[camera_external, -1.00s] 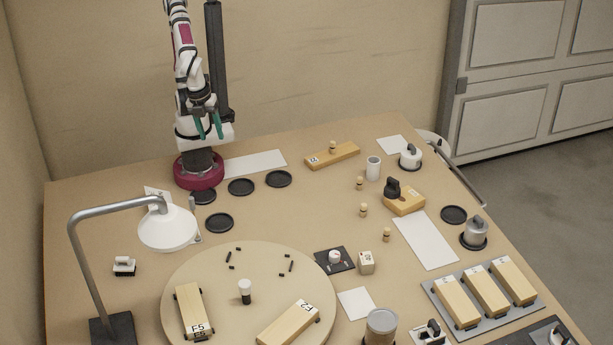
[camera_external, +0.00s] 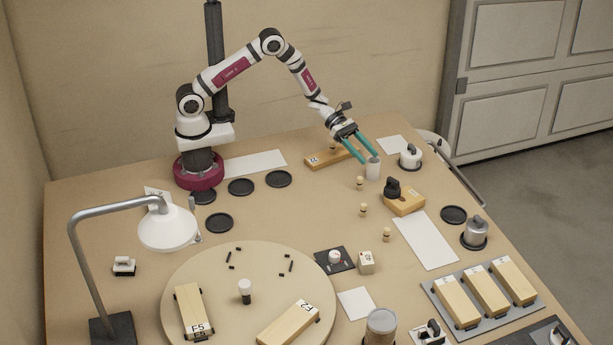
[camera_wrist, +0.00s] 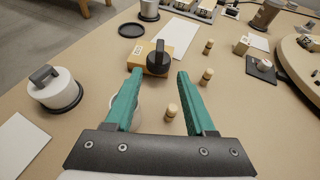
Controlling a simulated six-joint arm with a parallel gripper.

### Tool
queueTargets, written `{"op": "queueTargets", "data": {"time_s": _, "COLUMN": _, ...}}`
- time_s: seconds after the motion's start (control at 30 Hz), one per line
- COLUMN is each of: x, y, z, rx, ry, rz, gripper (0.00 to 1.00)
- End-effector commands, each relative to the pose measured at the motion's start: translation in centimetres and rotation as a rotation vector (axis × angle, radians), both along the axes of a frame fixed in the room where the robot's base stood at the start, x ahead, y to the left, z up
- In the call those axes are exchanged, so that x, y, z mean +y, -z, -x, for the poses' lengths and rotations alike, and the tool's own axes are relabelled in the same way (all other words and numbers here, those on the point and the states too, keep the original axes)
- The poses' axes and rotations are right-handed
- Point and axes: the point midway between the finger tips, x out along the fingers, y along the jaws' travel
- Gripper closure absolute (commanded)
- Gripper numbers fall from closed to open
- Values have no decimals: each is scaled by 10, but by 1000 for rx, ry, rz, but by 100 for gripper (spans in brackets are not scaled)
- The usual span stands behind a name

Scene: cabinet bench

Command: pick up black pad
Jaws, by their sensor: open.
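Several round black pads lie flat on the bench: a bare one at the right (camera_external: 454,214), also in the wrist view at the upper left (camera_wrist: 132,30), and a group near my base, including ones at the back (camera_external: 278,179), (camera_external: 241,187) and one further forward (camera_external: 219,222). A square black pad (camera_external: 323,263) lies under a small white-topped piece, and shows at the right of the wrist view (camera_wrist: 253,72). I cannot tell which pad is meant. My gripper (camera_external: 371,158) is open beside the white cup (camera_external: 373,171), apart from every pad. Its fingers (camera_wrist: 160,74) hold nothing.
A wooden block with a black knob (camera_external: 405,208) stands ahead of my gripper. Small wooden pegs (camera_external: 363,210), a white-bodied knob weight (camera_external: 410,160) and a silver one (camera_external: 475,233) stand nearby. A round turntable (camera_external: 215,268) and a lamp (camera_external: 168,230) occupy the front left.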

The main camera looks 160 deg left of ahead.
Motion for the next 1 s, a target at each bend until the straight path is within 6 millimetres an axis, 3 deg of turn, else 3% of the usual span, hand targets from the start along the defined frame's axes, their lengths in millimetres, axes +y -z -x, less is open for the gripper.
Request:
{"op": "queueTargets", "data": {"time_s": 0.1, "x": 11, "y": 14, "z": -32, "rx": 1, "ry": 7, "rz": 0, "gripper": 45}}
{"op": "queueTargets", "data": {"time_s": 0.2, "x": 20, "y": 23, "z": -52, "rx": 1, "ry": 6, "rz": 0, "gripper": 45}}
{"op": "queueTargets", "data": {"time_s": 0.37, "x": 28, "y": 29, "z": -70, "rx": 2, "ry": 7, "rz": -2, "gripper": 45}}
{"op": "queueTargets", "data": {"time_s": 0.5, "x": 41, "y": 32, "z": -96, "rx": 2, "ry": 10, "rz": -4, "gripper": 45}}
{"op": "queueTargets", "data": {"time_s": 0.63, "x": 47, "y": 39, "z": -111, "rx": 3, "ry": 8, "rz": -3, "gripper": 45}}
{"op": "queueTargets", "data": {"time_s": 0.83, "x": 48, "y": 40, "z": -112, "rx": 3, "ry": 6, "rz": -3, "gripper": 45}}
{"op": "queueTargets", "data": {"time_s": 0.87, "x": 48, "y": 40, "z": -112, "rx": 3, "ry": 6, "rz": -3, "gripper": 47}}
{"op": "queueTargets", "data": {"time_s": 1.0, "x": 48, "y": 40, "z": -112, "rx": 3, "ry": 6, "rz": -3, "gripper": 72}}
